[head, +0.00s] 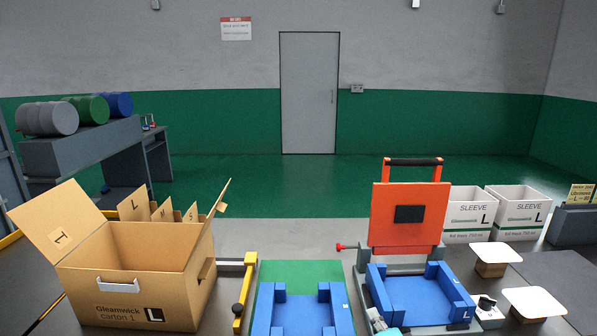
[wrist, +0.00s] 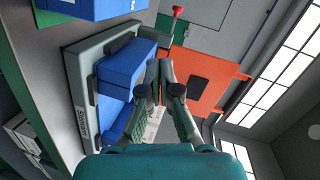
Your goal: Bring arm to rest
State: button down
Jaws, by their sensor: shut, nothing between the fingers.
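My gripper (wrist: 160,66) is shut and empty in the wrist view, its two fingers lying side by side. In the head view only a small part of my gripper (head: 377,318) shows at the bottom edge, in front of the blue nest (head: 415,292) of the sealing press. The press's orange lid (head: 387,228) stands raised. In the wrist view the blue nest (wrist: 122,68) is left of the fingers and the orange lid (wrist: 208,75) is behind and right of them. Any contact with the press cannot be told.
An open carton (head: 118,262) stands at left, beside a yellow stop (head: 245,290). A blue fixture (head: 262,308) on a green mat (head: 300,271) is left of the press. Two sleeve boxes (head: 470,224) stand behind right. White-topped blocks (head: 533,302) and a black knob (head: 487,303) are at right.

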jog(key=s+f+n, duration=0.2)
jog(key=s+f, duration=0.3)
jog(key=s, duration=0.3)
jog(key=s+d+f+n+h, duration=0.1)
jog(key=s+f+n, duration=0.1)
jog(key=s+f, duration=0.45)
jog(key=s+f+n, duration=0.2)
jog(key=s+f, duration=0.1)
jog(key=s, duration=0.7)
jog(key=s+r+n, duration=0.2)
jog(key=s+n, duration=0.2)
jog(key=s, duration=0.8)
jog(key=s+r+n, duration=0.2)
jog(key=s+n, duration=0.2)
jog(key=s, duration=0.8)
jog(key=shift+s+d+g, duration=0.2)
jog(key=shift+d+g, duration=0.1)
jog(key=shift+g, duration=0.1)
